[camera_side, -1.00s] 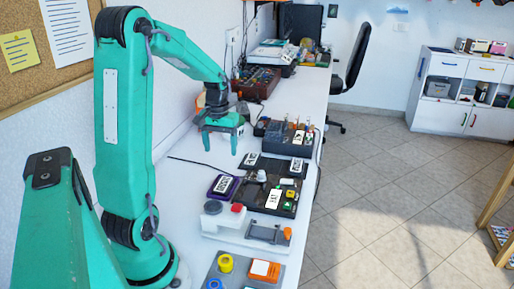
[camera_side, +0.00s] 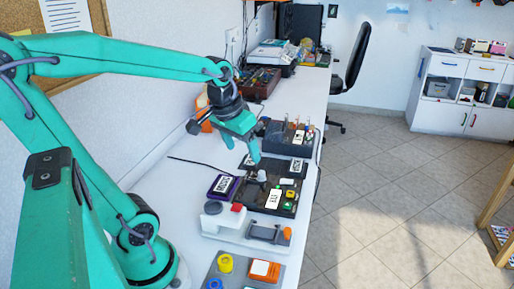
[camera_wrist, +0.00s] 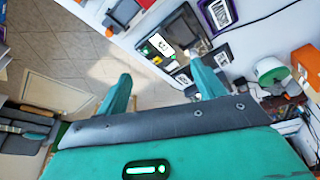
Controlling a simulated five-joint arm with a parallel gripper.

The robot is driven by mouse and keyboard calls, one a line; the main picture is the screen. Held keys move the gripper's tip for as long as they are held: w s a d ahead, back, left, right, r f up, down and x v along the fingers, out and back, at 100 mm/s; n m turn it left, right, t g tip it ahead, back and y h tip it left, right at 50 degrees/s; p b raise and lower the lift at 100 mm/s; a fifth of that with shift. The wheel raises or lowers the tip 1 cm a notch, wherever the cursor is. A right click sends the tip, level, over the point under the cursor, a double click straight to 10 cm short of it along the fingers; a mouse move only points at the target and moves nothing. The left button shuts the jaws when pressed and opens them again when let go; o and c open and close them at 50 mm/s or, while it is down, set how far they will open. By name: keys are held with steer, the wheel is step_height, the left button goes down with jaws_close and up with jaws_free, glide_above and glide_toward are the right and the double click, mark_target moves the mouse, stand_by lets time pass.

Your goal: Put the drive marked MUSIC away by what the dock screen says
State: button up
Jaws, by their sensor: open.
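My gripper (camera_side: 243,151) is open and empty above the far end of the dark dock (camera_side: 261,205). Its two spread fingers also show in the wrist view (camera_wrist: 162,75). The dock carries a white screen or label (camera_side: 273,199), which also shows in the wrist view (camera_wrist: 161,45), and green-lit parts (camera_side: 290,195). A purple-edged drive (camera_side: 223,187) with a white label lies left of the dock. A dark labelled drive (camera_side: 293,167) lies beyond the dock, and another is partly hidden by my gripper. I cannot read the labels surely, so I cannot tell which says MUSIC.
A dark box with upright parts (camera_side: 287,137) stands just beyond my gripper. A thin cable crosses the white table. The floor lies right of the table edge.

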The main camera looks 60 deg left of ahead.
steer(key=s+d+r+m+t+h, duration=0.1)
steer(key=s+d+m+t, duration=0.1)
steer(key=s+d, duration=0.3)
steer(key=shift+d+r+m, duration=0.2)
steer(key=shift+d+m, duration=0.5)
steer(key=shift+d, duration=0.7)
steer(key=shift+s, duration=0.1)
